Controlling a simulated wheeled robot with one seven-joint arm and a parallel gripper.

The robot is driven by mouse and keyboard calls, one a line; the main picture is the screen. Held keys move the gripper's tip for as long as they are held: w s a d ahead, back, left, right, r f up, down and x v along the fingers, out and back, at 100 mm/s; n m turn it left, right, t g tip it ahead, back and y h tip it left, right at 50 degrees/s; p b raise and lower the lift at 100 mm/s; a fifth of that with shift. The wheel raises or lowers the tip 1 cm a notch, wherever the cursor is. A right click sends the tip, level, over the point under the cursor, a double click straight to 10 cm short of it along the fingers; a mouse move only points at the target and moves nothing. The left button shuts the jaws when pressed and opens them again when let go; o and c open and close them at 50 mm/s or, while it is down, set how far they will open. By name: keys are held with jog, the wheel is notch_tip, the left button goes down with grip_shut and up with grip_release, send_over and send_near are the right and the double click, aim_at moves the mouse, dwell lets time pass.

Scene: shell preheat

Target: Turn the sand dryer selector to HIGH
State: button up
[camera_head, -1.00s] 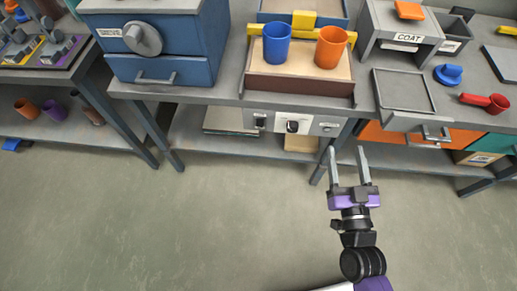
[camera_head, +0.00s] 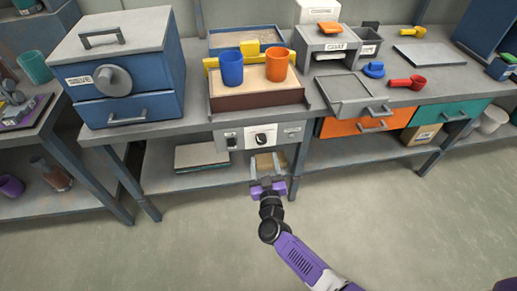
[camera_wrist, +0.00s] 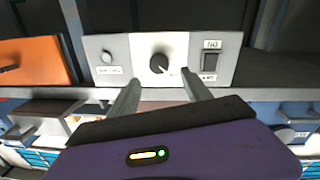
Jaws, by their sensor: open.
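The selector knob (camera_head: 261,139) is a round black dial on a pale panel (camera_head: 276,143) under the front edge of the bench, below the sand tray (camera_head: 257,100). In the wrist view, the knob (camera_wrist: 159,63) is near the middle, with a white mark pointing to the lower right. Its HIGH marking cannot be read. My gripper (camera_head: 266,163) is just below and in front of the panel, apart from the knob. In the wrist view, the fingers of my gripper (camera_wrist: 161,82) are spread below the knob, one to each side, with nothing between them.
A rocker switch (camera_wrist: 210,61) and a small round fitting (camera_wrist: 106,57) flank the knob. A blue cup (camera_head: 231,68) and an orange cup (camera_head: 277,65) stand above on the sand tray. An orange drawer (camera_head: 345,126) is beside the panel. The floor in front is clear.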

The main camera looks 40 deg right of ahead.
aim_at(262, 142)
jog(key=b+x, duration=0.2)
jog(key=x, duration=0.4)
jog(key=shift+d+f, duration=0.1)
jog(key=shift+f, duration=0.05)
jog(key=shift+w+d, duration=0.3)
jog(key=shift+w, duration=0.1)
grip_shut()
